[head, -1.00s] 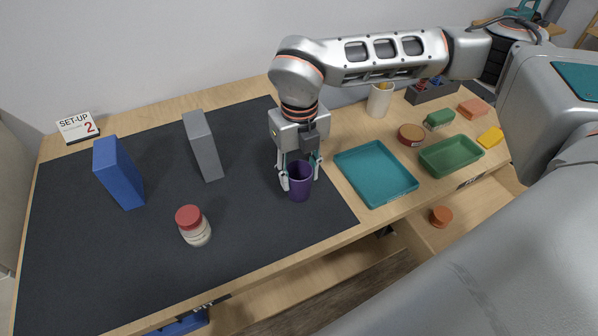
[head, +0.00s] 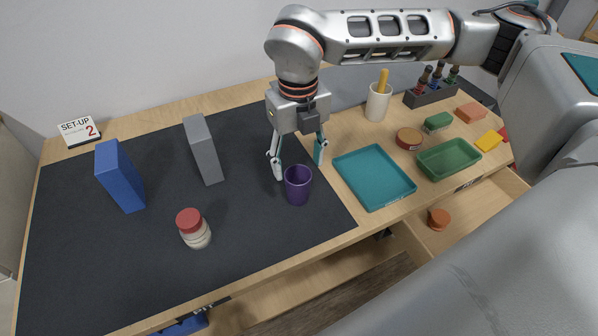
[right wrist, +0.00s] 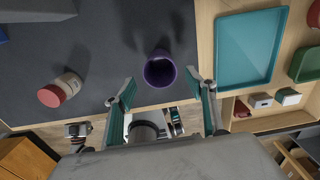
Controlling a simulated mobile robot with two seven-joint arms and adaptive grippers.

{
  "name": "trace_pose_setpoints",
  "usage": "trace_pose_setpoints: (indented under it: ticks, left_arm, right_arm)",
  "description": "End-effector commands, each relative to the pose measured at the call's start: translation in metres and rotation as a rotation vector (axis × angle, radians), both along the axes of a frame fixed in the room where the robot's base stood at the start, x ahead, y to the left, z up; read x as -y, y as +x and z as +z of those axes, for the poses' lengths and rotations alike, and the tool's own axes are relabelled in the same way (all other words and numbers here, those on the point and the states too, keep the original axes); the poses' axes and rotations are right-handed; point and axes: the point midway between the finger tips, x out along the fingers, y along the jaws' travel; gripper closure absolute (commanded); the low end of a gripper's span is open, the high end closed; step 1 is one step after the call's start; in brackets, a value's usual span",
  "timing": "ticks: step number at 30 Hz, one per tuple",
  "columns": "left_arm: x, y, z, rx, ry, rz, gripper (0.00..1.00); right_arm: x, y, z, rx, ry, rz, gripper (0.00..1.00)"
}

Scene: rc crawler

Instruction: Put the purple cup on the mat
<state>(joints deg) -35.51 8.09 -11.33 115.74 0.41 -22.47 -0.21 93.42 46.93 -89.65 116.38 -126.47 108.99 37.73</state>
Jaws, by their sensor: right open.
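The purple cup (head: 298,186) stands upright on the dark mat (head: 255,240), near the mat's right edge. It also shows in the right wrist view (right wrist: 160,70), where I look into its open top. My right gripper (head: 299,168) is open and empty, its fingers spread just above and behind the cup. In the right wrist view the two fingers (right wrist: 163,92) are apart with the cup beyond their tips, and nothing is between them. My left gripper is not in view.
On the mat stand a blue block (head: 120,176), a grey block (head: 203,150) and a red-lidded jar (head: 193,228). A teal tray (head: 374,177) lies right of the mat. A green tray (head: 449,158) and a white holder (head: 378,103) are farther right.

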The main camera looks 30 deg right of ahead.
Motion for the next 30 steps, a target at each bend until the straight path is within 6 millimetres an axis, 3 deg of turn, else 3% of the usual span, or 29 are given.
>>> trace_pose_setpoints:
  ticks: [1,6,12,30]
  left_arm:
    - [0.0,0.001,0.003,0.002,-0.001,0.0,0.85]
    - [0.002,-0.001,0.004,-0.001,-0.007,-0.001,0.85]
    - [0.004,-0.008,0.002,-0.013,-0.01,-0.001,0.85]
    - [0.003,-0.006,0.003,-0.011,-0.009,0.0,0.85]
  right_arm:
    - [0.0,0.001,0.015,0.007,0.001,0.001,0.44]
    - [0.0,0.001,0.045,0.005,0.0,0.0,0.44]
    - [0.0,0.0,0.064,0.001,0.0,0.0,0.44]
    - [0.0,0.0,0.067,0.0,0.0,0.001,0.44]
